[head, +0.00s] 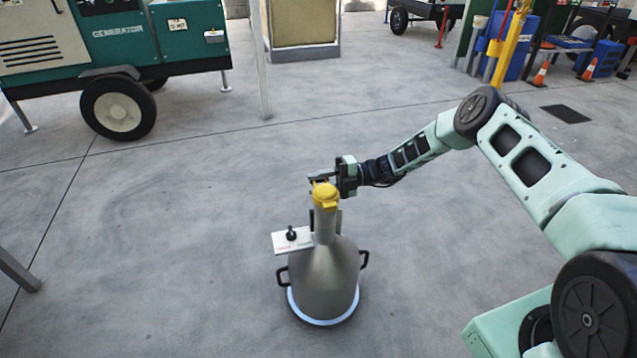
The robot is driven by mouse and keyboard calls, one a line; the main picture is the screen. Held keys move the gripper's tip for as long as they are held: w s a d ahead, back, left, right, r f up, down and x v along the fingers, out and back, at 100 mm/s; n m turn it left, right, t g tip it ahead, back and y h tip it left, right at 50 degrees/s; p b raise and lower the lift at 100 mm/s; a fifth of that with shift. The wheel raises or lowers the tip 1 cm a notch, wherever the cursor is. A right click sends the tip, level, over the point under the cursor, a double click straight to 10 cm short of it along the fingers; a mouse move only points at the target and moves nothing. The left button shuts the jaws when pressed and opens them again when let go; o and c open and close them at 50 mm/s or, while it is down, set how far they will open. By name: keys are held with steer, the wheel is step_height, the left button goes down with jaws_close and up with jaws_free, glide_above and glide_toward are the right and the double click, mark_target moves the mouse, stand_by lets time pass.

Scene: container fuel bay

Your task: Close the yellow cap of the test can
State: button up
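The test can (325,272) is a grey metal vessel with a narrow neck, two dark side handles and a pale base ring. It stands upright on the concrete floor. Its yellow cap (326,195) is at the top of the neck; whether it sits fully down is too small to tell. My gripper (322,180) comes in from the right, level with the top of the can. Its dark fingers are at or just above the cap. I cannot tell whether they touch it or how far apart they are.
A white plate with a black knob (292,239) sticks out left of the neck. A green generator trailer (120,45) stands at the back left. A thin grey post (260,70) rises behind the can. Orange cones (541,73) are far right. The floor around the can is clear.

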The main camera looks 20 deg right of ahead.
steer(key=shift+d, duration=0.1)
steer(key=d, duration=1.7)
steer(key=shift+s+d+r+p, duration=0.15)
steer(key=shift+s+r+p, duration=0.1)
steer(key=shift+s+p, duration=0.1)
